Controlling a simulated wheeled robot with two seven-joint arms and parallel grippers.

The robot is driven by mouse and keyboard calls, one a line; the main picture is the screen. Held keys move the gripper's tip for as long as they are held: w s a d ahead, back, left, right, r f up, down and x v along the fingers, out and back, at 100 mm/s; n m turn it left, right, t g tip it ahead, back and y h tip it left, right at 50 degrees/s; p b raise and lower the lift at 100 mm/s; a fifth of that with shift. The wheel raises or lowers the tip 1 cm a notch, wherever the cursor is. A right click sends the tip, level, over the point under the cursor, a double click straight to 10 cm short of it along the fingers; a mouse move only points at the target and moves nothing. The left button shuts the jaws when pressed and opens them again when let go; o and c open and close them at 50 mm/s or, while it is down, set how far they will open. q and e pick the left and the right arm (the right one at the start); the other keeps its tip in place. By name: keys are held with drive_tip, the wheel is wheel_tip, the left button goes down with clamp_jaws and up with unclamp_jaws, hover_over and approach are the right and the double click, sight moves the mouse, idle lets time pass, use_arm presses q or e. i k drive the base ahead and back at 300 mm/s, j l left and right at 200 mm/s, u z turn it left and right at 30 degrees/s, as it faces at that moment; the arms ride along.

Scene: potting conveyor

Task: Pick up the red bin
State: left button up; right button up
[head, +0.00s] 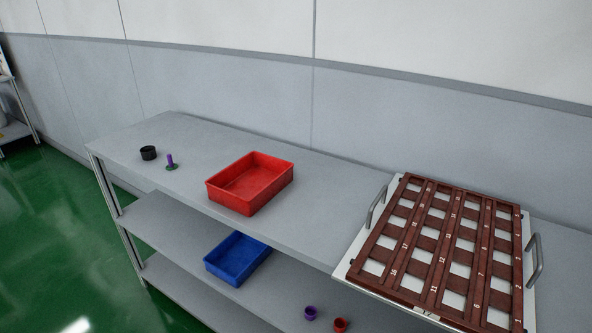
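The red bin (264,198) is a shallow, open rectangular tray. It stands upright on the grey top shelf (207,140) in the middle of the head view, near the shelf's front edge, and looks empty. Neither of my grippers shows in the head view.
A black cup (148,153) and a purple peg on a green base (171,163) stand left of the bin. A brown numbered grid tray (428,245) with metal handles lies at right. A blue bin (237,258), a purple pot (310,313) and a red pot (341,325) are lower down.

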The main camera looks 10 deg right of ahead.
sight(245, 186)
drive_tip(key=i+j+z, duration=0.25)
drive_tip(key=z, duration=0.15)
drive_tip(key=i+j+z, duration=0.2)
drive_tip(key=j+z, duration=0.2)
drive_tip(key=i+j+z, duration=0.2)
drive_tip(key=z, duration=0.25)
drive_tip(key=k+j, duration=0.05)
drive_tip(key=j, duration=0.05)
